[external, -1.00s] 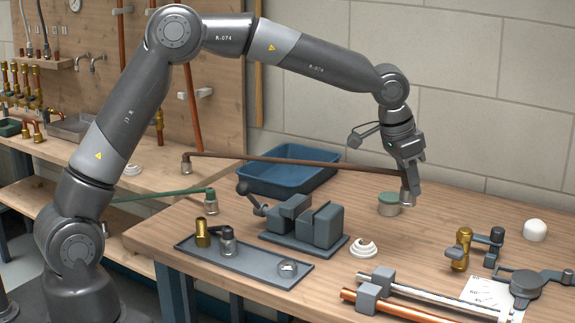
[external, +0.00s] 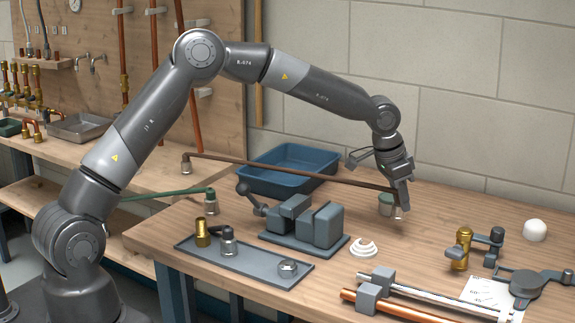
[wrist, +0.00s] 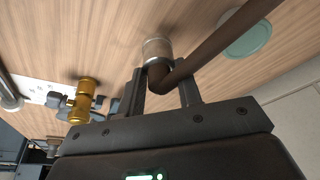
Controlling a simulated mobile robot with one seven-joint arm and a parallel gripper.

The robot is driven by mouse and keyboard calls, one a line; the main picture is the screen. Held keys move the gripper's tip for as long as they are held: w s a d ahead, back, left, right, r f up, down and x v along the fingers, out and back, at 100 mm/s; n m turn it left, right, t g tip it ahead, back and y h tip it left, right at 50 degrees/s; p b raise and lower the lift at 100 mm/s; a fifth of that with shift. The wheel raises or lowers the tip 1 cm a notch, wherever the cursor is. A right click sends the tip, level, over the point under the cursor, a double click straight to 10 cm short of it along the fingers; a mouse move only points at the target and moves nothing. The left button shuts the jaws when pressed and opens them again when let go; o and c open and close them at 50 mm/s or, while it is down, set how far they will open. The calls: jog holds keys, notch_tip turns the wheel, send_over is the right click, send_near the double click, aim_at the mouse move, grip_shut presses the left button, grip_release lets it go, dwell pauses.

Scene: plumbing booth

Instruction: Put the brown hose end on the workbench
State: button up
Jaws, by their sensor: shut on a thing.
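My gripper (external: 403,203) points down and is shut on the brown hose end (external: 400,212), near the back of the bench. In the wrist view, the brown elbow (wrist: 165,78) sits between the fingers (wrist: 162,88), and its metal fitting (wrist: 157,50) points to the bench surface. The fitting is at or very close to the wood; I cannot tell if it touches.
A green-lidded jar (external: 384,206) stands just left of the hose end, partly hidden. A blue bin (external: 265,180), a vise (external: 320,228) and white rings (external: 363,248) lie further left. Brass valve (external: 461,248) and pipes (external: 420,292) are at front right. Bare wood lies right of my gripper.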

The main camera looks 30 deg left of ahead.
aim_at(396, 203)
jog(key=shift+w+f, duration=0.1)
jog(key=shift+f, duration=2)
jog(key=o, duration=1)
jog(key=shift+f, duration=0.1)
